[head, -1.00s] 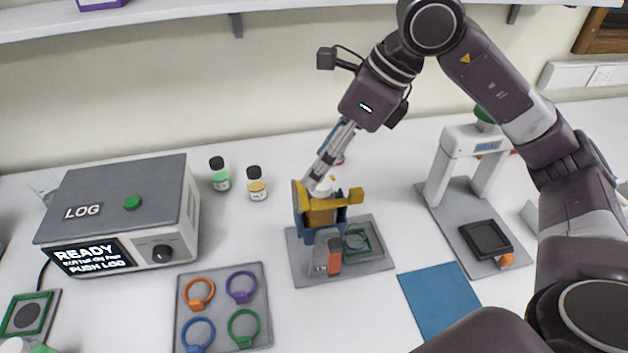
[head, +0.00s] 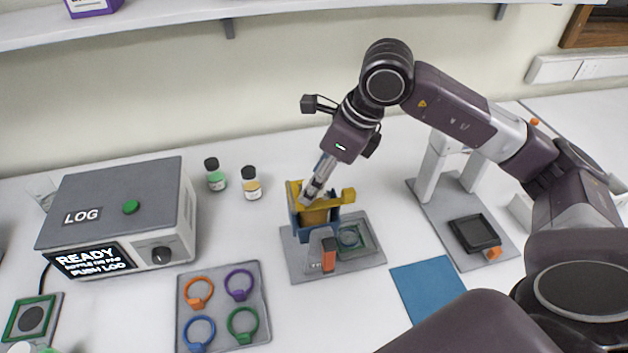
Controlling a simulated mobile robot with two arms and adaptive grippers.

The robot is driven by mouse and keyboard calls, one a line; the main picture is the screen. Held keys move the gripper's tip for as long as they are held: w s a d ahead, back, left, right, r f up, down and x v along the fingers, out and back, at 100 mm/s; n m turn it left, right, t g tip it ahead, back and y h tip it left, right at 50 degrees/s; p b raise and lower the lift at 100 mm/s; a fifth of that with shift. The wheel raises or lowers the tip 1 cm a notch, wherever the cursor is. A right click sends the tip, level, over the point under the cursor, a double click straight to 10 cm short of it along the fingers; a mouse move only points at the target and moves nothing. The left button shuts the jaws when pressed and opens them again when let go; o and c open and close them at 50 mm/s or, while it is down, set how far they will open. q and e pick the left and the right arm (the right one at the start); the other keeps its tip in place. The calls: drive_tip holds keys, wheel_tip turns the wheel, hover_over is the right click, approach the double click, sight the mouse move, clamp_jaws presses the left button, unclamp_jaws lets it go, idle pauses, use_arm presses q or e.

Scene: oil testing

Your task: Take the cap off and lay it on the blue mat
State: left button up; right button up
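A yellow and blue clamp fixture (head: 300,218) stands on a grey base plate in the middle of the table. My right gripper (head: 309,194) points down into the top of this fixture, between its yellow parts. The cap is hidden behind or between my fingers, so I cannot tell whether they are closed on it. The blue mat (head: 428,290) lies flat and empty at the right front of the table. My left gripper is not in view.
Two small bottles with black caps, one green (head: 215,176) and one amber (head: 251,184), stand behind the fixture to the left. A grey LOG box (head: 120,205) stands at left. A tray of coloured rings (head: 224,307) lies in front. A white press stand (head: 432,172) is at right.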

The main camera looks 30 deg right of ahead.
drive_tip(key=shift+c, duration=0.5)
drive_tip(key=c, duration=0.8)
drive_tip(key=shift+o, duration=0.2)
drive_tip(key=shift+r, duration=0.15)
wheel_tip(320, 180, up, 20)
drive_tip(key=b, duration=0.2)
